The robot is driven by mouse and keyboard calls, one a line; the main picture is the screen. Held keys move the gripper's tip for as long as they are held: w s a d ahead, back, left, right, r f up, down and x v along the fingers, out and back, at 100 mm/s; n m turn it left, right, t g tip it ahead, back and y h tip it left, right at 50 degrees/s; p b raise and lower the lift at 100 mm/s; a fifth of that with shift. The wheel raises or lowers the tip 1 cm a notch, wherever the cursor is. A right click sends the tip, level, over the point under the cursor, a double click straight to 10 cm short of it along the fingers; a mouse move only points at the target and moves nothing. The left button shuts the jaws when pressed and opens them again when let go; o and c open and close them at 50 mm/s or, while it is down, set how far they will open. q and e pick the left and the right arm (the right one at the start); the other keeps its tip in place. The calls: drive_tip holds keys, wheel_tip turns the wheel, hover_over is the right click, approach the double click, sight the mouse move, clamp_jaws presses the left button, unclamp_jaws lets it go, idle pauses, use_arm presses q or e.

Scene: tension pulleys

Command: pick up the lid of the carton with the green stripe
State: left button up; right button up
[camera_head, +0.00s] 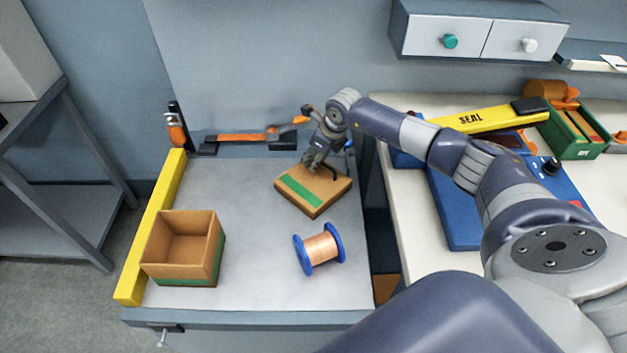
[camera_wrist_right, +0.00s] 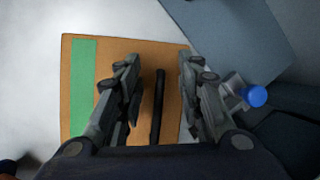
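The cardboard lid (camera_head: 322,192) with a green stripe lies flat on the grey table, toward its back right. The open carton (camera_head: 186,245) stands at the front left of the table, with a green stripe low on its side. My right gripper (camera_head: 312,162) is over the back part of the lid. In the right wrist view its two fingers (camera_wrist_right: 160,100) are spread apart, with a dark bar-like handle (camera_wrist_right: 158,105) on the lid (camera_wrist_right: 150,60) between them. I cannot tell whether the fingers touch the lid. My left gripper is not in view.
A blue-ended spool of copper wire (camera_head: 319,248) lies in front of the lid. A yellow rail (camera_head: 152,225) runs along the table's left edge. An orange-handled tool (camera_head: 250,137) lies at the back. A bench with a yellow sealer (camera_head: 490,118) stands to the right. The table's middle is clear.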

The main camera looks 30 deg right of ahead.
drive_tip(key=shift+c, duration=0.3)
clamp_jaws()
drive_tip(key=shift+r, duration=0.15)
